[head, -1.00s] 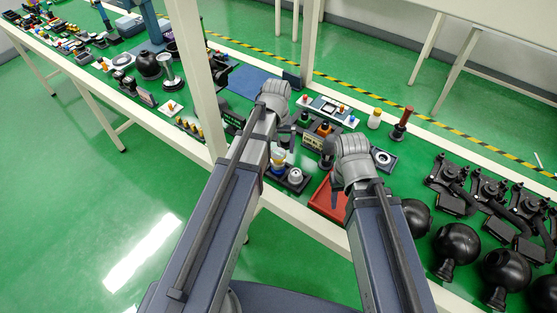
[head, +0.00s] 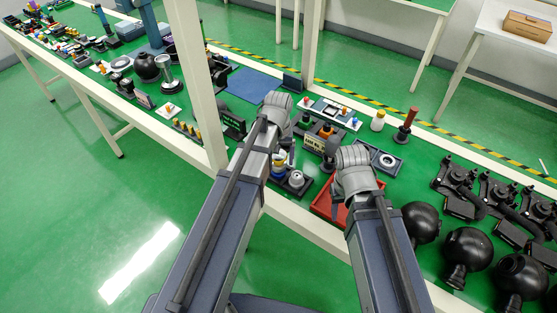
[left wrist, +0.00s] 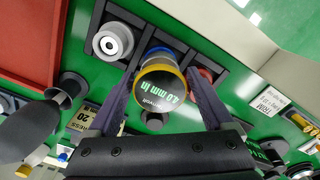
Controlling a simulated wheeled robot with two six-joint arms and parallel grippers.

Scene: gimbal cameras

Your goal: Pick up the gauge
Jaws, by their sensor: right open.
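The gauge (left wrist: 162,88) is a round dark-faced dial with a yellow rim and green text that reads "4.0 mm In". It stands in a dark compartmented tray (left wrist: 125,18) in the left wrist view. It also shows in the head view as a small blue, white and yellow piece (head: 278,168). My left gripper (left wrist: 162,76) has one finger on each side of the gauge. I cannot tell whether the fingers press on it. In the head view my left gripper (head: 287,152) is above the tray. My right gripper (head: 337,190) is open over the red tray, its fingers partly hidden.
A grey ring-shaped part (left wrist: 113,42) sits beside the gauge in the same tray. The red tray (head: 322,208) lies to the right. Small labelled stands (head: 314,142) are close behind. Black ball-shaped items (head: 466,250) crowd the right side.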

